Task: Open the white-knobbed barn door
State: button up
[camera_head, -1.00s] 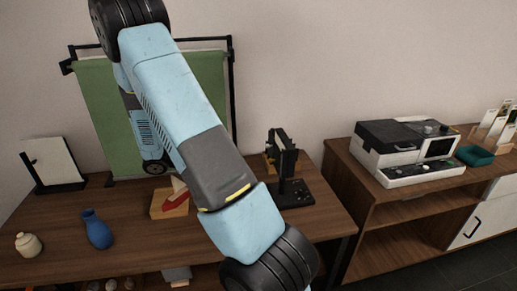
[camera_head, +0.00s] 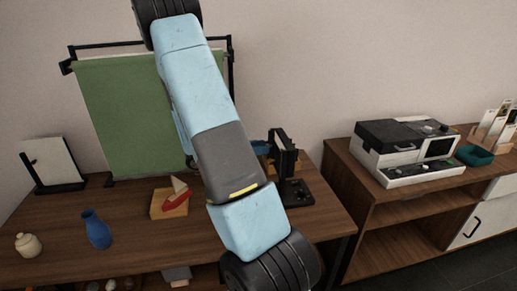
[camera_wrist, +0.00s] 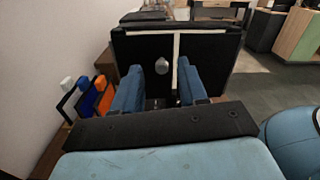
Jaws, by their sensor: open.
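A dark upright panel (camera_wrist: 140,50) with a pale vertical strip fills the middle of the wrist view. A pale grey-white knob (camera_wrist: 160,67) shows in front of it. My gripper (camera_wrist: 160,76) is open, with its two blue fingers apart; the knob appears between them, with no visible grip on it. I cannot tell the exact distance to it. In the head view my blue arm covers much of the scene, and a small blue part of my gripper (camera_head: 264,148) shows left of a black stand (camera_head: 284,155). No barn door is clearly recognisable in the head view.
A wooden table (camera_head: 130,250) holds a blue vase (camera_head: 96,230), a cream jar (camera_head: 28,245) and a tan block with a red piece (camera_head: 170,202). A green backdrop (camera_head: 130,120) stands behind. A grey-white machine (camera_head: 405,150) stands on a wooden cabinet (camera_head: 400,210) at right.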

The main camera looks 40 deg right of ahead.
jog(key=shift+s+d, duration=0.1)
jog(key=shift+d, duration=0.05)
grip_shut()
dwell(0.4)
